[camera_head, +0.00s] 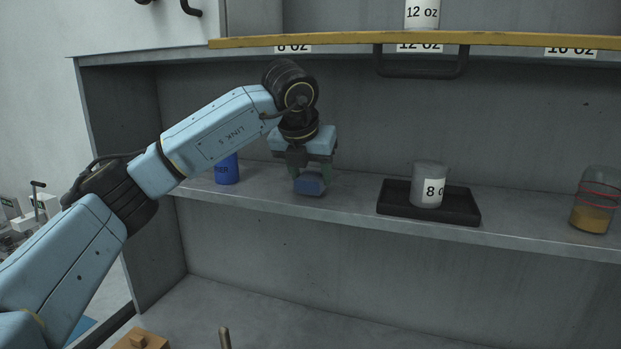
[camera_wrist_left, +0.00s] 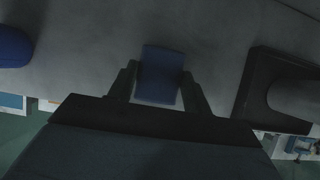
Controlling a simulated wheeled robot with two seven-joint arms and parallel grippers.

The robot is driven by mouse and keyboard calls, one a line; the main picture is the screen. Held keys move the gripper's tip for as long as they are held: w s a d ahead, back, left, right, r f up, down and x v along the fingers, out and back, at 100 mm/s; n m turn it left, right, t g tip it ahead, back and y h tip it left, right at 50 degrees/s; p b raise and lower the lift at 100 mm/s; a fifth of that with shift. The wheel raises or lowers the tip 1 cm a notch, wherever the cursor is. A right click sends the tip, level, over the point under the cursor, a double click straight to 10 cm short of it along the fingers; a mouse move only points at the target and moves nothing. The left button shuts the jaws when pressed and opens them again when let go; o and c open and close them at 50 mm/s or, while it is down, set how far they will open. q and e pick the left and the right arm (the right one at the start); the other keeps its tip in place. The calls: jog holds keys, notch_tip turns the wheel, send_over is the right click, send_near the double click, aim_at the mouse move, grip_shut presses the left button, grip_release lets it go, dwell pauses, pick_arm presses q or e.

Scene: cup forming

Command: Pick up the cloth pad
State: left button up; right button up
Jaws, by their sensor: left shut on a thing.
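The cloth pad (camera_head: 309,184) is a small blue block at the shelf, left of the black tray. My left gripper (camera_head: 309,175) points down over it, with one finger on each side, and is shut on it. In the left wrist view the pad (camera_wrist_left: 160,75) sits between the two dark fingers (camera_wrist_left: 158,88). I cannot tell whether the pad still touches the shelf. My right gripper is not in view.
A blue cup (camera_head: 227,170) stands left of the gripper, partly behind my arm. A black tray (camera_head: 460,206) holds a grey cup (camera_head: 428,184) marked 8. A jar with amber contents (camera_head: 593,205) stands at far right. The yellow-edged upper shelf (camera_head: 340,40) overhangs.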

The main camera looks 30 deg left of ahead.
pick_arm(q)
jog(key=shift+r, duration=0.5)
jog(key=s+d+b, duration=0.3)
jog(key=s+d, duration=0.1)
jog(key=s, duration=1.3)
jog(key=shift+s, duration=0.25)
jog(key=shift+d+f, duration=0.1)
jog(key=o, duration=0.5)
jog(key=shift+c, duration=0.2)
jog(key=c, duration=0.4)
jog(key=shift+f, duration=0.1)
